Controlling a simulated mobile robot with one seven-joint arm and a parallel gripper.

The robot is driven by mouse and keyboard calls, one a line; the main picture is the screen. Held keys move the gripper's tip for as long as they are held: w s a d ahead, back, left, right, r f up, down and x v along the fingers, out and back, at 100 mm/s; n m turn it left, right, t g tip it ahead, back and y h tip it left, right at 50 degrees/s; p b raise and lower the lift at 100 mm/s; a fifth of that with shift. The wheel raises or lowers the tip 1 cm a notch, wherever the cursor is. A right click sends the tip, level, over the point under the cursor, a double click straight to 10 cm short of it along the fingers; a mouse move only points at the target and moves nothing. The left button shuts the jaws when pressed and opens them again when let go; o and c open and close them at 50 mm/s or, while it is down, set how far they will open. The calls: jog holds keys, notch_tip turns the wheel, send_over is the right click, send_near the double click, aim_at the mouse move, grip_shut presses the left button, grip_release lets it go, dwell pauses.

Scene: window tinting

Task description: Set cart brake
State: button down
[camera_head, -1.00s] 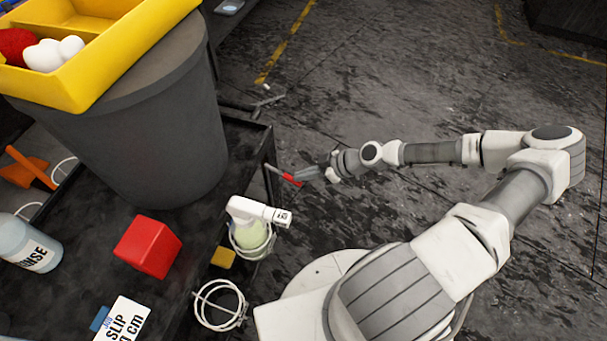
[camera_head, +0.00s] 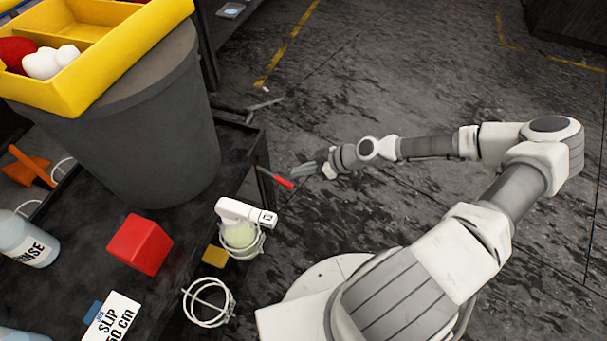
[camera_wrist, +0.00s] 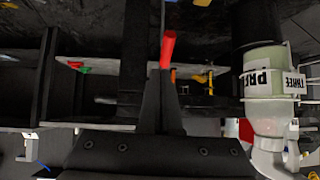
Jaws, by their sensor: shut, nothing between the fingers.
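A lever with a red grip (camera_head: 283,182) sticks out from the side of the black cart (camera_head: 200,255), near its corner. My gripper (camera_head: 298,171) is shut and empty beside the lever, just right of the red end in the head view. In the wrist view the red grip (camera_wrist: 168,48) stands upright just beyond the tips of my closed fingers (camera_wrist: 160,75). A small gap seems to lie between fingertips and grip in the head view; I cannot tell whether they touch.

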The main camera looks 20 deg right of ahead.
jog(key=p+v, duration=0.2)
jog(key=v, duration=0.8)
jog(key=shift+d+f, duration=0.2)
jog(key=shift+s, duration=0.1)
